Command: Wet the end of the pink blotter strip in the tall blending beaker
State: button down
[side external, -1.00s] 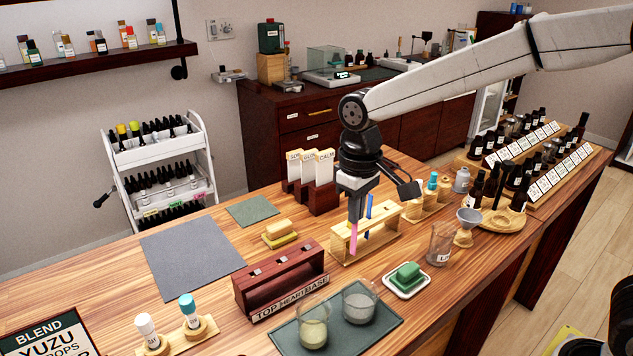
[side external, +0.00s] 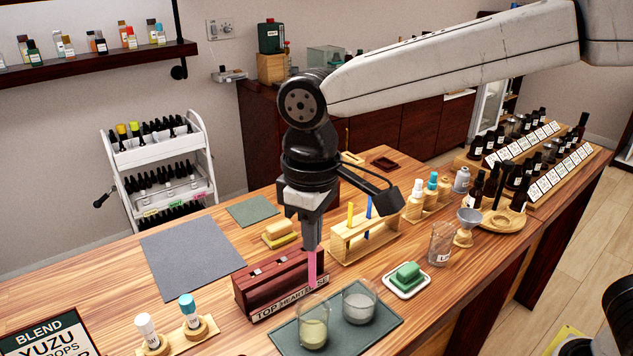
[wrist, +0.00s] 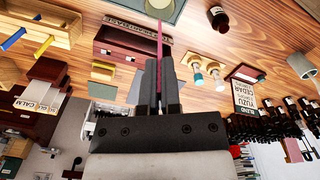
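My gripper (side external: 311,246) is shut on the pink blotter strip (side external: 312,270), which hangs down from the fingertips. The strip also shows between the fingers in the wrist view (wrist: 160,42). Its lower end is just above or at the rim of the front-left beaker (side external: 313,335), which holds pale yellow liquid; I cannot tell whether it is inside. A second, wider-looking beaker (side external: 359,306) with greyish contents stands to its right on the same dark green mat (side external: 386,322). The front-left one looks the taller of the two.
The dark red TOP HEART BASE rack (side external: 262,285) is close behind the strip. The wooden strip rack (side external: 362,243) holds a yellow and a blue strip. A white dish with a green block (side external: 407,275) and an empty glass (side external: 440,245) are at right. The grey mat (side external: 190,257) is clear.

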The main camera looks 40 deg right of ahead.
aim_at(313, 275)
jog(key=shift+f, duration=1.9)
jog(key=shift+f, duration=0.15)
jog(key=shift+f, duration=0.75)
jog(key=shift+f, duration=1.5)
jog(key=shift+f, duration=1.5)
